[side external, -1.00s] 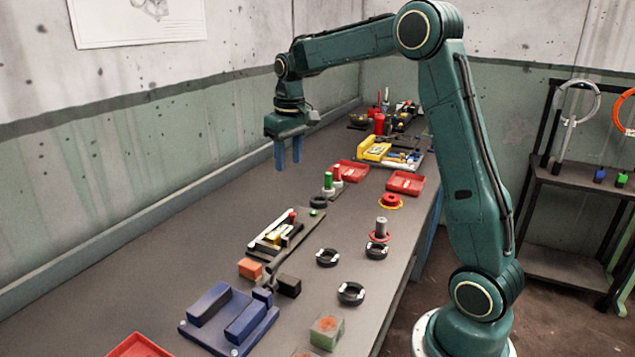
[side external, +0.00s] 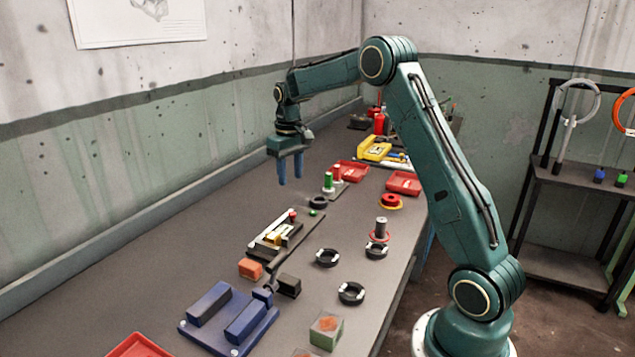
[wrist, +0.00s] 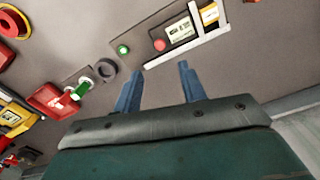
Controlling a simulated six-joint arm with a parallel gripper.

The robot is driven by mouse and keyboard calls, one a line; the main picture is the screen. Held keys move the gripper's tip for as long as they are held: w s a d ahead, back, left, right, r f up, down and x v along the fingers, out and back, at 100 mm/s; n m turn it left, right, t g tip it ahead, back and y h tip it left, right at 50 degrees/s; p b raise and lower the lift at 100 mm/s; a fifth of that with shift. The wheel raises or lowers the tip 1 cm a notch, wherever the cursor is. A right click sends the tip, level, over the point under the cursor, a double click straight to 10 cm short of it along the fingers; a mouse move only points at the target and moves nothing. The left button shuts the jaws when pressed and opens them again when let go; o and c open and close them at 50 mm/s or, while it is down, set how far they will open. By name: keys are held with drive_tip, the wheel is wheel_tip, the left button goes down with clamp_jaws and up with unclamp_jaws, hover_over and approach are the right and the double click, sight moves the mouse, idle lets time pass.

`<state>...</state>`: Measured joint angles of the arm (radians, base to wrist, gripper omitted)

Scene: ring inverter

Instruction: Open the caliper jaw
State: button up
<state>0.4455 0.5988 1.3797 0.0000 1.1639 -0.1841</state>
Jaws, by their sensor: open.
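The caliper (side external: 272,236) lies on a dark base on the bench, below and in front of my gripper in the side view. In the wrist view the caliper (wrist: 174,47) shows a long white beam with a short white jaw at one end. A small display (wrist: 180,31) and a yellow part (wrist: 210,14) sit beside the beam. A red button (wrist: 159,45) and a green button (wrist: 123,50) are on the base. My gripper (side external: 290,181) is open and empty, blue fingers pointing down above the bench; its fingers (wrist: 160,72) are apart from the caliper.
A blue fixture (side external: 233,317), an orange block (side external: 250,268) and a dark block (side external: 289,285) lie nearer the camera. Black rings (side external: 327,257) lie to the right. Red trays (side external: 403,183) and a yellow device (side external: 374,148) stand farther back. The bench left of the caliper is clear.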

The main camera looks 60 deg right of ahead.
sight(292, 213)
wheel_tip(292, 213, down, 12)
drive_tip(key=shift+f, duration=0.15)
idle(0.5)
clamp_jaws()
